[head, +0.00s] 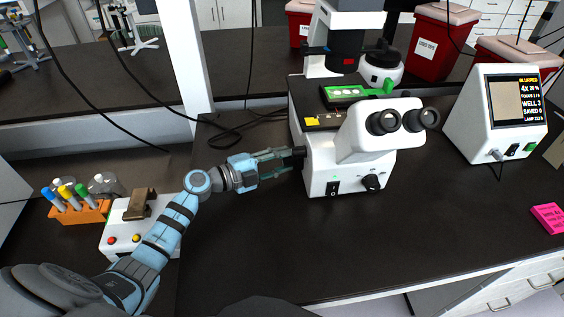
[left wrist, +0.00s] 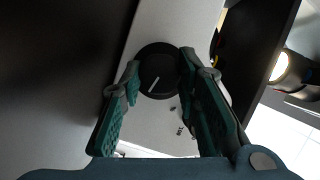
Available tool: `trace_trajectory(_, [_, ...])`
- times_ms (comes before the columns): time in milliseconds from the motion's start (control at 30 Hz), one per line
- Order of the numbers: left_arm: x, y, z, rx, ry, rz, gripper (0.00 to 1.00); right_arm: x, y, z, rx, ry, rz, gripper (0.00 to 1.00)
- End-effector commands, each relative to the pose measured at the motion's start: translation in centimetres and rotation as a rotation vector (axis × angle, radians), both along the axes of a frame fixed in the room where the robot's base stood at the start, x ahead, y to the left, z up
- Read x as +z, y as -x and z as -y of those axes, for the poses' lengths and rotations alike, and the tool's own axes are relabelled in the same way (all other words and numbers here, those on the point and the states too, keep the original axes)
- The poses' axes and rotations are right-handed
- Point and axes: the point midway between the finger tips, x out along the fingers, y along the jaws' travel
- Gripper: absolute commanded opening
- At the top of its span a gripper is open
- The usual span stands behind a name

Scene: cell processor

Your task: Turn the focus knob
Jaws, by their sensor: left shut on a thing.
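The white microscope (head: 352,150) stands on the black bench, with its twin eyepieces facing right and forward. The black focus knob (head: 299,153) sticks out of its left side; it also shows in the left wrist view (left wrist: 157,72) as a round black disc with a slanted white line. My left gripper (head: 293,156) reaches in from the left, its green fingers on either side of the knob and shut on it. In the left wrist view the fingertips (left wrist: 158,76) flank the knob. My right gripper is not in view.
A screen unit (head: 477,140) at the right reads "BLURRED". An orange rack (head: 80,214) with coloured-cap tubes and a small white device (head: 117,240) stand at the left. A pink pad (head: 549,217) lies at the right. The bench front is clear.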

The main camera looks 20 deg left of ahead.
Motion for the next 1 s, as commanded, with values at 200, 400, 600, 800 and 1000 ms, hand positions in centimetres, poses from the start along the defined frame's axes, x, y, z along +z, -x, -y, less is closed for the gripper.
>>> trace_trajectory(200, [-0.1, 0.0, 0.0, -0.001, -0.007, 0.007, 0.01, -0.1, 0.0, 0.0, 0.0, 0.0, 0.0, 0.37])
trace_trajectory(400, [-0.1, 0.0, 0.0, -0.001, -0.007, 0.006, 0.01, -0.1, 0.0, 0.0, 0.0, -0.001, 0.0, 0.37])
trace_trajectory(600, [-0.1, 0.0, 0.0, -0.001, -0.006, 0.007, 0.49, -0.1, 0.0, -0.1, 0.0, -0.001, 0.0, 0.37])
trace_trajectory(800, [0.0, 0.0, 0.0, -0.001, -0.006, 0.007, 0.49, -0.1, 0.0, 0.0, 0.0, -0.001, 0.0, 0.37])
trace_trajectory(1000, [0.1, 1.5, -1.1, -0.001, -0.009, 0.005, 0.49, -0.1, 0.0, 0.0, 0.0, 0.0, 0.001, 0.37])
